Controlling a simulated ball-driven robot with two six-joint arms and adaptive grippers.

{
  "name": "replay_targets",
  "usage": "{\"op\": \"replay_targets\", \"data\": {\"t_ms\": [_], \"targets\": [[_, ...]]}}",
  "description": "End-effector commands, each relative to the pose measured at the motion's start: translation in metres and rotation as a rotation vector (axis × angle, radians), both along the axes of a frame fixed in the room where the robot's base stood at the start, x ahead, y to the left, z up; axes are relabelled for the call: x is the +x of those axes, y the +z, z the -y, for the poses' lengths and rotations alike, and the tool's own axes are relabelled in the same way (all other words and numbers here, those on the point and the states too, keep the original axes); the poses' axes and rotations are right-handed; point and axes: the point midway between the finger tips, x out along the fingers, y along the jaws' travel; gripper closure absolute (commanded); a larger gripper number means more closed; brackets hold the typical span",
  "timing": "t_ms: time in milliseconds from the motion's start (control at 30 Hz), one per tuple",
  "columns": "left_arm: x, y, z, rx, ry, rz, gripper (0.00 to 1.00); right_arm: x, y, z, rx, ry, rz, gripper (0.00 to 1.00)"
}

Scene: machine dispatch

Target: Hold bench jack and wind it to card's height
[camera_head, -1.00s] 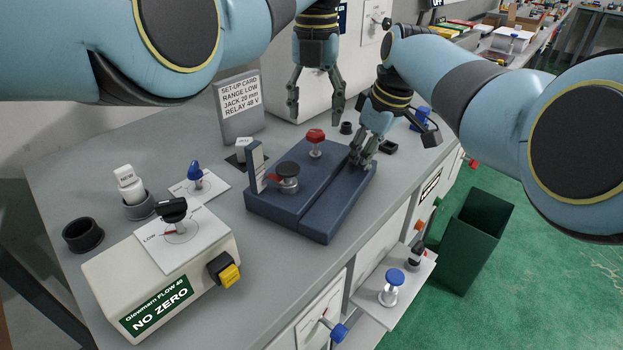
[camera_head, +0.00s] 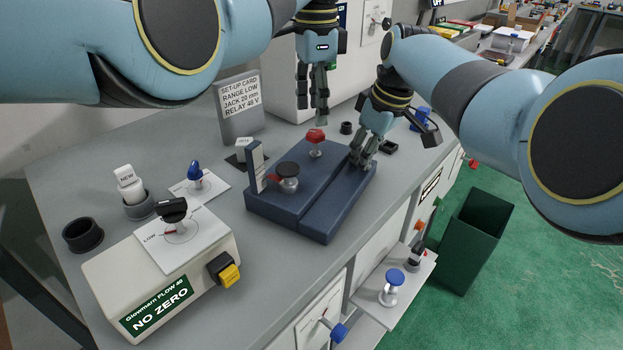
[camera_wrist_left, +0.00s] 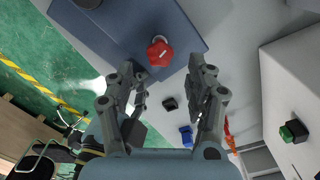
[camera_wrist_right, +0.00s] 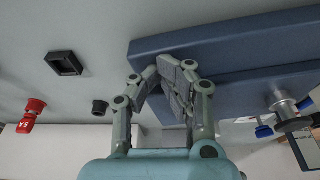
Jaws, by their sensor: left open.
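The bench jack (camera_head: 335,205) is a dark blue stepped block on the bench, with a red knob (camera_head: 316,136) at its back, a black-topped knob (camera_head: 287,170) with a red pointer, and an upright grey plate (camera_head: 256,166). My left gripper (camera_head: 317,112) hangs above and behind the red knob, open and empty. In the left wrist view the red knob (camera_wrist_left: 160,52) lies beyond the open fingers (camera_wrist_left: 170,82). My right gripper (camera_head: 361,155) is at the block's back right end, its fingers close together on the blue body (camera_wrist_right: 178,75); their exact contact is partly hidden.
The set-up card (camera_head: 239,100) stands behind, reading range low, jack 20 mm, relay 48 V. A cream box with a dial (camera_head: 165,265) is at front left. A blue knob (camera_head: 195,174) and a relay marked NEW (camera_head: 128,180) stand nearby. A green bin (camera_head: 475,240) is beside the bench.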

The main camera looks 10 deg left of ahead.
Motion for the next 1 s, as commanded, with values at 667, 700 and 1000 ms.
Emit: {"op": "replay_targets", "data": {"t_ms": [667, 700, 1000], "targets": [[-0.002, -0.015, 0.001, 0.000, 0.772, 0.002, 0.45, -0.003, -0.004, 0.000, -0.001, 0.001, -0.008, 1.00], [-0.002, -0.019, 0.001, 0.000, 0.772, 0.002, 0.45, -0.003, -0.004, 0.000, -0.001, 0.001, -0.008, 1.00], [-0.001, -0.045, 0.001, -0.001, 0.770, 0.004, 0.45, -0.003, -0.004, 0.000, -0.001, 0.001, -0.008, 1.00]]}}
